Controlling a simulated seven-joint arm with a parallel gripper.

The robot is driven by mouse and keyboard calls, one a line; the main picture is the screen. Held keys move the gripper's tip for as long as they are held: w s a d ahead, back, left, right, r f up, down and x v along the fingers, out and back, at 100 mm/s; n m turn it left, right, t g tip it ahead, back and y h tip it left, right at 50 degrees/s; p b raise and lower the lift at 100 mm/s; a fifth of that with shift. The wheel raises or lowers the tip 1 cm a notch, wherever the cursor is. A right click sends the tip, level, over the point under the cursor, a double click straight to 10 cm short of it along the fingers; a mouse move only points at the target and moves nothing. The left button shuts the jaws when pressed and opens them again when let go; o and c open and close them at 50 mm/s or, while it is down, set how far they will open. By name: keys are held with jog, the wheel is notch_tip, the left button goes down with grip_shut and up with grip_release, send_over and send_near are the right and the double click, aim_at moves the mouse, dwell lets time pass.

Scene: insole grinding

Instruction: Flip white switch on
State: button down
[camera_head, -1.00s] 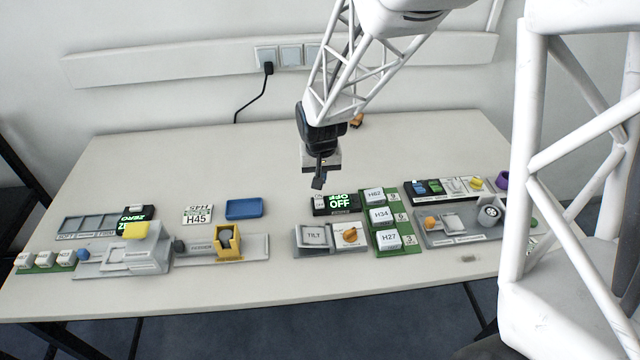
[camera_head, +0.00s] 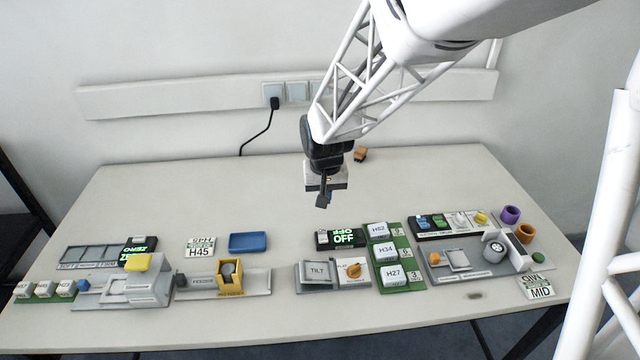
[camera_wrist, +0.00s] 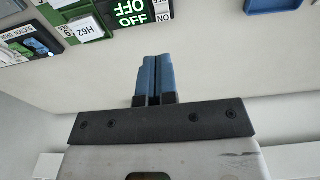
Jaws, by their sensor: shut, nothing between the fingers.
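My gripper (camera_head: 322,203) hangs above the table behind the OFF display, with its fingers shut and empty. In the wrist view the two blue fingertips (camera_wrist: 154,58) are pressed side by side. A black box with a lit green OFF display (camera_head: 345,238) has a small whitish switch (camera_head: 322,237) at its left end. In the wrist view the OFF display (camera_wrist: 130,12) appears upside down at the top. A second black panel (camera_head: 436,234) at the right carries blue, green, white and yellow controls; its white control (camera_head: 460,220) is too small to read. My gripper touches neither.
White blocks on a green board (camera_head: 403,280) stand right of the display. A blue tray (camera_head: 248,242) and yellow fixture (camera_head: 230,277) are to the left. The back of the table (camera_head: 220,185) is mostly clear.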

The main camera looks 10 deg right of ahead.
aim_at(323, 230)
jog(key=shift+w, duration=0.1)
jog(key=shift+w+r+t, duration=0.1)
jog(key=shift+w+t, duration=0.2)
jog(key=shift+t, duration=0.2)
jog(key=shift+w+f, duration=0.4)
jog(key=shift+f, duration=1.9)
jog(key=shift+w+f, duration=0.4)
jog(key=shift+f, duration=1.9)
jog(key=shift+w+f, duration=0.4)
jog(key=shift+f, duration=1.9)
jog(key=shift+f, duration=0.1)
